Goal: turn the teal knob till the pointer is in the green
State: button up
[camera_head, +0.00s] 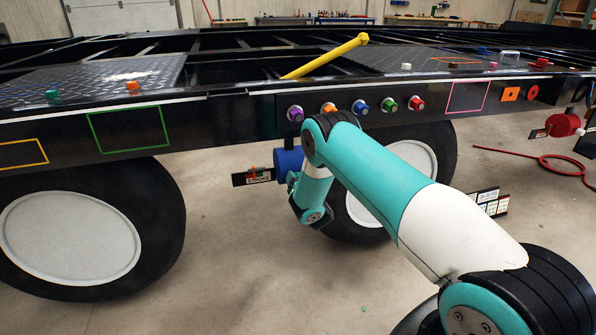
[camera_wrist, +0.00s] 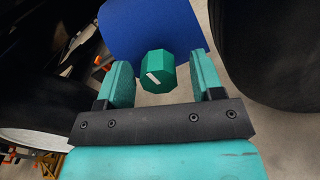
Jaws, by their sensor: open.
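The teal knob (camera_wrist: 158,73) is faceted with a white line on its face and stands out from a blue housing (camera_wrist: 150,28). My gripper (camera_wrist: 161,62) is open in the wrist view, one finger on each side of the knob, with a visible gap on both sides. In the head view the blue housing (camera_head: 288,161) hangs under the trailer's side rail, beside my arm's wrist. A small dark plate (camera_head: 251,178) with coloured marks and lettering sticks out to its left; the pointer's exact position is too small to read. My arm mostly hides the gripper there.
The trailer rail (camera_head: 230,116) runs above, with a row of coloured knobs such as a purple one (camera_head: 295,113). Wheels stand at left (camera_head: 75,235) and behind my arm (camera_head: 400,165). A red hose (camera_head: 550,163) lies at right. Floor between the wheels is open.

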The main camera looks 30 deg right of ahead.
jog(key=shift+w+d+r, duration=0.1)
jog(key=shift+w+d, duration=0.05)
jog(key=shift+w, duration=0.5)
jog(key=shift+c, duration=0.2)
jog(key=c, duration=0.9)
